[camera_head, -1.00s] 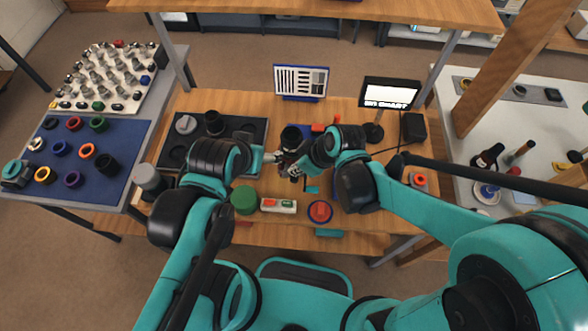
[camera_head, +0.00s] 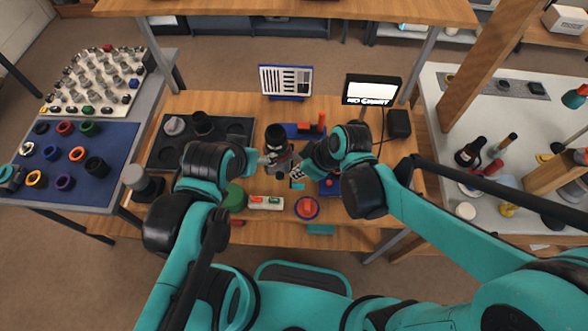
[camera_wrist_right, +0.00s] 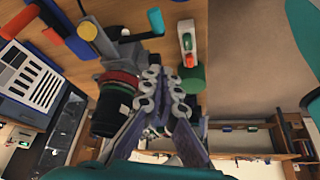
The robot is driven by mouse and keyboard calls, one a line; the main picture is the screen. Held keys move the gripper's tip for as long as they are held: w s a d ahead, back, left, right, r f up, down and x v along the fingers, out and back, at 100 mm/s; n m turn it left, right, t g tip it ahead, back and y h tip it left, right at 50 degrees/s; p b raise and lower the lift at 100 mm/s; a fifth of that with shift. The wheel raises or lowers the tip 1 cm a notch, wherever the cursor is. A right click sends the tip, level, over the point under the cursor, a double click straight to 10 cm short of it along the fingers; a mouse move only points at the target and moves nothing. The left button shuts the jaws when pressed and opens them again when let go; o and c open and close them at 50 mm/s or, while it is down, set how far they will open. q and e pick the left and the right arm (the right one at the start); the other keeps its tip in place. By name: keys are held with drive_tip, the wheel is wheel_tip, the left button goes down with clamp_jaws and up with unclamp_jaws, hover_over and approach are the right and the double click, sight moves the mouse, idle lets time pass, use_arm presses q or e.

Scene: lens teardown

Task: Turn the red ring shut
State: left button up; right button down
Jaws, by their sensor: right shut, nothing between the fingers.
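The lens is an upright black cylinder (camera_head: 276,134) near the middle of the bench. In the right wrist view it shows as a black barrel (camera_wrist_right: 108,113) with a red ring (camera_wrist_right: 120,79) around one end. The red ring cannot be made out in the head view. My right gripper (camera_head: 294,172) is just right of and nearer than the lens. In the right wrist view its fingers (camera_wrist_right: 163,95) are shut and empty, close beside the lens and ring; contact is unclear. My left gripper (camera_head: 266,162) is at the lens's near left side, its fingertips too small to read.
A black tray (camera_head: 232,124) is left of the lens. A panel with dark bars (camera_head: 286,80) and a lit sign (camera_head: 372,90) stand behind. A green round piece (camera_head: 233,197), a white switch box (camera_head: 266,202) and a red button (camera_head: 307,208) line the near edge.

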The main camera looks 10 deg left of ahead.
drive_tip(key=v, duration=0.2)
drive_tip(key=p+v, duration=0.1)
drive_tip(key=v, duration=0.2)
drive_tip(key=shift+s+r+p, duration=0.3)
drive_tip(key=shift+r+p, duration=0.1)
drive_tip(key=d+m+t+h+b, duration=0.5)
drive_tip(key=d+m, duration=0.9)
drive_tip(key=d, duration=0.8)
drive_tip(key=shift+s+d+t+b, duration=0.25)
drive_tip(key=shift+s+t+b, duration=0.05)
drive_tip(key=shift+b, duration=0.15)
